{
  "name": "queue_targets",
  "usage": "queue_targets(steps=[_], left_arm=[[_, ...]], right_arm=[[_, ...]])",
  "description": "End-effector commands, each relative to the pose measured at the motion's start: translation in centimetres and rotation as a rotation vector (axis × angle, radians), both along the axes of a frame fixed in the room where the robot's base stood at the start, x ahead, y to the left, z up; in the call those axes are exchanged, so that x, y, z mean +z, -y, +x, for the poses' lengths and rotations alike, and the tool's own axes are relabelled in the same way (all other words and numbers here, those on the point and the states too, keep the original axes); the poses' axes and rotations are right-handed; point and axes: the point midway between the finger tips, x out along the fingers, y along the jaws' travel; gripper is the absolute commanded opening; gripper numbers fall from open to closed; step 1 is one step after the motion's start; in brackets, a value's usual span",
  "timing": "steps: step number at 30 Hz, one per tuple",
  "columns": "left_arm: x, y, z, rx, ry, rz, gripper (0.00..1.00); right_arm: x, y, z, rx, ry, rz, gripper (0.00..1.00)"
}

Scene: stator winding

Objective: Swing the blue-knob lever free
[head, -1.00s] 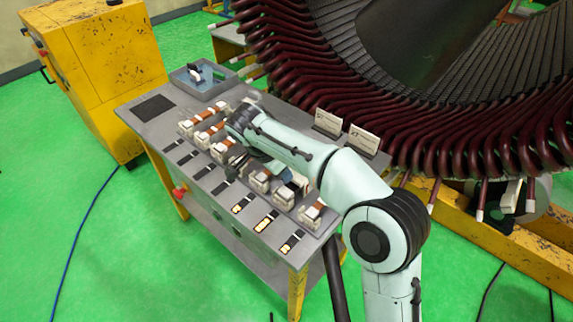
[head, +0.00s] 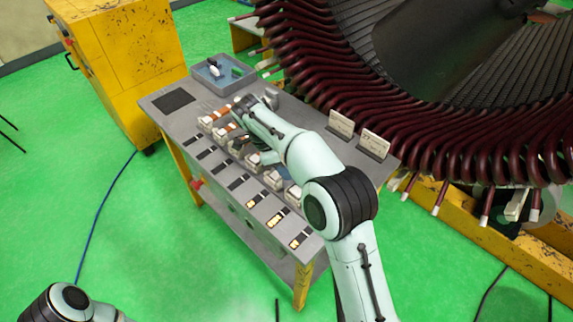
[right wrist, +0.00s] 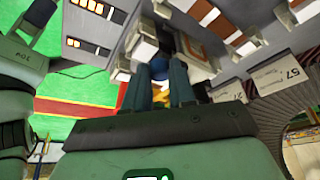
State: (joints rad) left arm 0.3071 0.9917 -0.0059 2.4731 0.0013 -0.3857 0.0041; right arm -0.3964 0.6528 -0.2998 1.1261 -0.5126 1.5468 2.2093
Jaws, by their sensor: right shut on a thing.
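In the right wrist view the blue knob (right wrist: 158,68) shows between the tips of my right gripper (right wrist: 162,82). The dark fingers are shut on it, and the rest of the lever is mostly hidden. A pale clamp block (right wrist: 140,42) is just beyond the fingers. In the head view my right gripper (head: 240,142) is low over the row of white clamp blocks (head: 221,133) on the grey bench; my forearm hides part of the row, and the knob cannot be made out there. My left gripper is out of view; only part of my left arm shows at the lower left.
The grey bench (head: 172,122) has a dark pad, a grey tray (head: 222,74) and lit indicators (head: 275,220) along its front. Two white label cards (head: 374,143) stand at its right. The large stator (head: 440,130) with dark red coil ends rises close behind. Green floor is open at left.

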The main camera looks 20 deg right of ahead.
Motion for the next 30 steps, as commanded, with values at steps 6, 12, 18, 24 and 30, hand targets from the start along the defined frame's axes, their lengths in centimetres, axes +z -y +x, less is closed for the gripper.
queue_targets(steps=[6,12,18,24,30], left_arm=[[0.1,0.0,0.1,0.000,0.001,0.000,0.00],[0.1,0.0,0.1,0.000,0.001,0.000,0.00],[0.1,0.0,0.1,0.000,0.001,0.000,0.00],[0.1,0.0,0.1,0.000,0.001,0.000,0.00],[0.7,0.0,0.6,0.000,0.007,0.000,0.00]], right_arm=[[0.0,0.1,0.0,-0.013,0.000,-0.002,0.00],[0.0,0.0,0.0,-0.012,-0.001,-0.002,0.00],[0.0,0.0,0.0,-0.011,-0.001,-0.001,0.50],[0.0,0.0,0.0,-0.011,-0.001,-0.001,0.50],[1.4,-0.5,0.4,-0.010,0.003,0.001,0.50]])
